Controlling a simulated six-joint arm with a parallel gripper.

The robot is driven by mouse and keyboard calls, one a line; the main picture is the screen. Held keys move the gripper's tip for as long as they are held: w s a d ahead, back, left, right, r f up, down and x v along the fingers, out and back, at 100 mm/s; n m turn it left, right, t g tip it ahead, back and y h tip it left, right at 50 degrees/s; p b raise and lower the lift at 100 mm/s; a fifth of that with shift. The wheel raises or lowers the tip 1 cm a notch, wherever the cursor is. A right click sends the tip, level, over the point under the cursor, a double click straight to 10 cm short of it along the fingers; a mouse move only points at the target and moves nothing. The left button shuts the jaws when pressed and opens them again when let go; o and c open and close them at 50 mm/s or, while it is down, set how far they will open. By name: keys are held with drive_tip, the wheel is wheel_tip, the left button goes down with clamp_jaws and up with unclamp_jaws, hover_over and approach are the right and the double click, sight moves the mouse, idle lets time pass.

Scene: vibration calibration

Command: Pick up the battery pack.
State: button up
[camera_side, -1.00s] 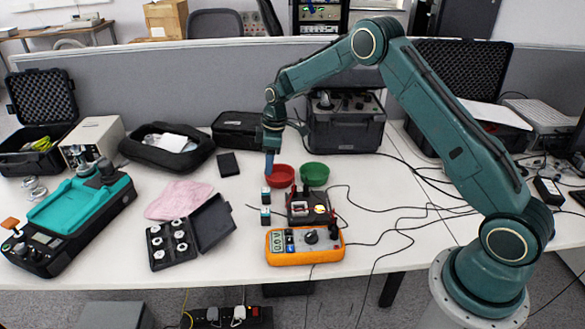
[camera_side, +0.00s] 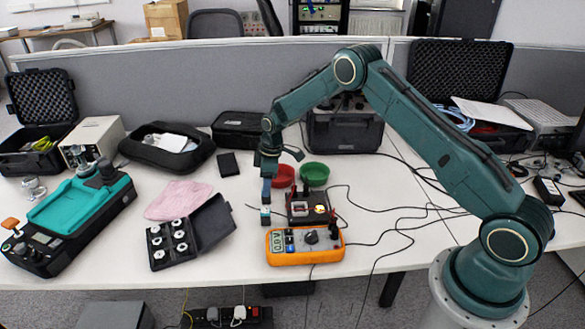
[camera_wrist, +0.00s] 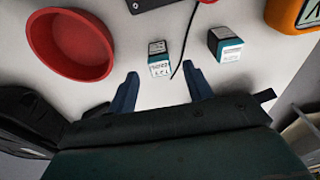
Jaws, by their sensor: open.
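Two small dark-and-teal blocks with white labels look like battery packs; I cannot tell which one the task means. In the wrist view, the nearer block (camera_wrist: 159,66) lies ahead, between the lines of my two fingers, and the other block (camera_wrist: 225,46) lies to the right, outside them. My gripper (camera_wrist: 160,72) is open and empty, its fingertips apart. In the side view, my gripper (camera_side: 266,195) points down low over the table and hides the farther block. The front block (camera_side: 265,217) shows just below the fingers.
A red bowl (camera_side: 282,176) and a green bowl (camera_side: 315,175) stand behind. A black device (camera_side: 308,211) is close on the right, with an orange multimeter (camera_side: 305,256) in front. A black case (camera_side: 173,243) and pink cloth (camera_side: 178,200) lie left. Thin cables run nearby.

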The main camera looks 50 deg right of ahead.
drive_tip(key=shift+w+a+f, duration=0.1)
drive_tip(key=shift+f, duration=0.9)
drive_tip(key=shift+w+a+f, duration=0.1)
drive_tip(key=shift+f, duration=0.9)
drive_tip(key=c, duration=1.1)
